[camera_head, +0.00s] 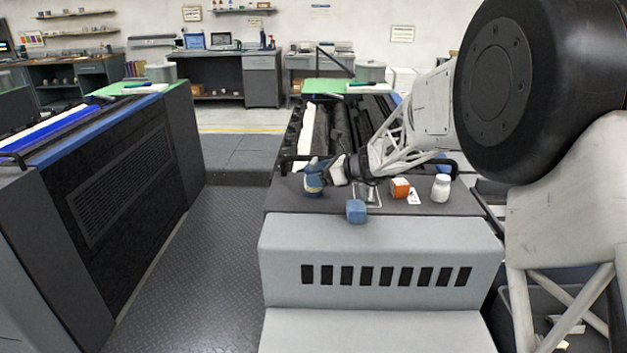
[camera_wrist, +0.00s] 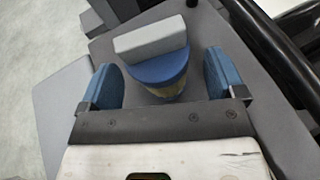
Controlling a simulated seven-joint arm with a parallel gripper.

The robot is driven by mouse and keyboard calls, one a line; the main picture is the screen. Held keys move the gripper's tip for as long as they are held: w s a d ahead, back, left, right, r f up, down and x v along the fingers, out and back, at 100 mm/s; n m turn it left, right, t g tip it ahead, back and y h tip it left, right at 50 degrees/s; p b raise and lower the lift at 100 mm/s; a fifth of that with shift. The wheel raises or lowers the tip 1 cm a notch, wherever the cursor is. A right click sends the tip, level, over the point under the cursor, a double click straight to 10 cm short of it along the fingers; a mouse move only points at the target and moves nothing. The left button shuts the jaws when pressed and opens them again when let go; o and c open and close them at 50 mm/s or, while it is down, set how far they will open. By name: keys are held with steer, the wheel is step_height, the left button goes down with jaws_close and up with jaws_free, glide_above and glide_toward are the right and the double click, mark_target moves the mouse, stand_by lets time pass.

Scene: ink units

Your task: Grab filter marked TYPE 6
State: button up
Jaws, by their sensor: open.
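My gripper (camera_head: 318,175) is low over the left end of the grey machine top in the head view. In the wrist view its two blue finger pads (camera_wrist: 163,82) stand wide apart, open and empty. Between and slightly beyond them is a round item (camera_wrist: 160,70) with a blue top, a light grey bar across it and a tan lower body. The same item seems to show beside the gripper in the head view (camera_head: 313,188), partly covered. I see no gap closed on it. No TYPE 6 marking is readable, so I cannot tell whether this is the filter.
A blue block (camera_head: 356,212), an orange-and-white box (camera_head: 400,188), a white bottle (camera_head: 440,188) and a small white card (camera_head: 413,197) lie to the right on the machine top (camera_head: 300,205). Black handles and rollers are behind. An aisle floor (camera_head: 215,260) is left.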

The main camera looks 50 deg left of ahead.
mark_target(316, 163)
steer(key=shift+x, duration=1.2)
steer(key=shift+c, duration=0.2)
steer(key=c, duration=1)
steer(key=shift+r, duration=0.2)
steer(key=shift+r, duration=1.55)
steer(key=s+d, duration=0.3)
steer(key=d, duration=0.1)
steer(key=s+d+r, duration=0.1)
steer(key=s+d, duration=0.1)
steer(key=d, duration=0.3)
steer(key=s+d, duration=0.3)
steer(key=d, duration=0.1)
steer(key=shift+s+d+r, duration=0.25)
steer(key=shift+s+r, duration=0.05)
steer(key=shift+s, duration=0.05)
